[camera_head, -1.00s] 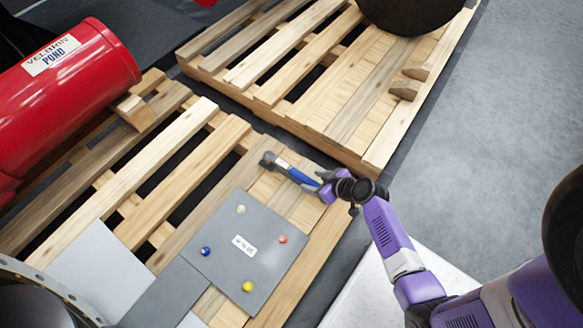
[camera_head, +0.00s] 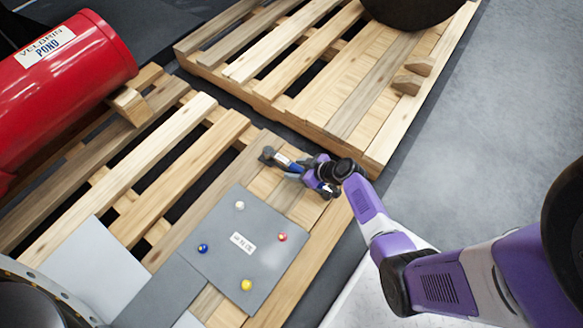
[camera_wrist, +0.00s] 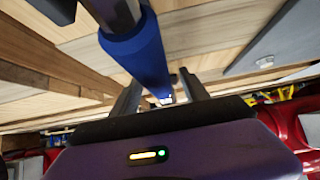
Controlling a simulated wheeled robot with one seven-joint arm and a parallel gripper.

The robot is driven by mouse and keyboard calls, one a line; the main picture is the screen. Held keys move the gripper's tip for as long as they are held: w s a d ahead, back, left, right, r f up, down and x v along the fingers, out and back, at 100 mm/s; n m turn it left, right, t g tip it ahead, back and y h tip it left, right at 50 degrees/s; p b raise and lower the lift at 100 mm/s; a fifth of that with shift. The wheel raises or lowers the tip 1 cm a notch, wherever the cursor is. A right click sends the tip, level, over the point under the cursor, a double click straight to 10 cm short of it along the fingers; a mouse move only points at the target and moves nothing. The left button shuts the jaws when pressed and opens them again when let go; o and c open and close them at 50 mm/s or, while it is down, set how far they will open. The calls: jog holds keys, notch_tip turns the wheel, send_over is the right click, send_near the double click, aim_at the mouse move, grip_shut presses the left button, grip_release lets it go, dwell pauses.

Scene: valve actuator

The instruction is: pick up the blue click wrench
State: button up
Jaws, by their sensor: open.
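The blue click wrench (camera_head: 283,163) lies on the near wooden pallet, its dark head to the left and its handle running toward my gripper (camera_head: 318,184). In the wrist view the wrench's blue handle (camera_wrist: 138,55) and its metal shaft loom large at the top. My gripper (camera_wrist: 165,95) is open, with one finger on each side of the blue handle's lower part. I cannot tell whether either finger touches it. In the head view my gripper hides part of the handle.
A grey plate (camera_head: 245,262) with several coloured knobs lies on the pallet (camera_head: 160,190) beside the wrench. A red cylinder (camera_head: 60,85) is at the left. A second pallet (camera_head: 300,75) carries a dark round object (camera_head: 415,8). Grey floor (camera_head: 480,120) is clear at the right.

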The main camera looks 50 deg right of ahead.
grip_shut()
jog(key=shift+r, duration=0.1)
jog(key=shift+r, duration=0.1)
dwell(0.3)
